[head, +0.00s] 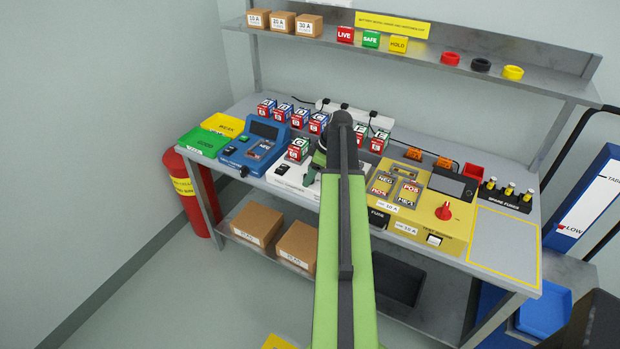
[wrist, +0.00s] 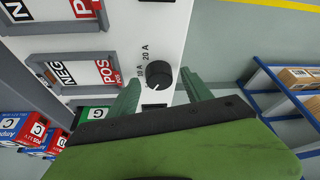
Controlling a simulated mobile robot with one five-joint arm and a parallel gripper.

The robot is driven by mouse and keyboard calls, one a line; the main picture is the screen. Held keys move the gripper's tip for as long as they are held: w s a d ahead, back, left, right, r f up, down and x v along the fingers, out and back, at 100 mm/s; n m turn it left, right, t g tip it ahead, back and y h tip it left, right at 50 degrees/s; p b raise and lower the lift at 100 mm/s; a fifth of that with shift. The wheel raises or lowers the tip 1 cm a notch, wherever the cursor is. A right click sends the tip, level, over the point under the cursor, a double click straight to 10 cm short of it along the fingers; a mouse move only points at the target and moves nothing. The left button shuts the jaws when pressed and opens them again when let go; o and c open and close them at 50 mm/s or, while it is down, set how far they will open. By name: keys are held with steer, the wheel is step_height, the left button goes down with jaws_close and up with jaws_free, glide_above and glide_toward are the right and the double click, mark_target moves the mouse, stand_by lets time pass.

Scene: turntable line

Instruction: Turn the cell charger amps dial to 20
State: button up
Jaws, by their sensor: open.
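The cell charger is a white unit (head: 293,181) on the bench, partly hidden behind my arm in the head view. In the wrist view its black round amps dial (wrist: 159,74) has labels 10 A and 20 A beside it. A small pale mark shows on the dial's lower edge in that view, away from the 20 A label; its exact setting is hard to tell. My gripper (wrist: 162,78) is open, with one green finger on each side of the dial. I cannot tell whether either finger touches it. In the head view the dial is hidden.
The charger's bays with NEG and POS labels (wrist: 98,72) lie left of the dial in the wrist view. Several lettered cells (head: 299,150) stand close by. A shelf (head: 420,52) runs above.

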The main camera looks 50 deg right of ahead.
jaws_close()
steer(key=shift+a, duration=0.2)
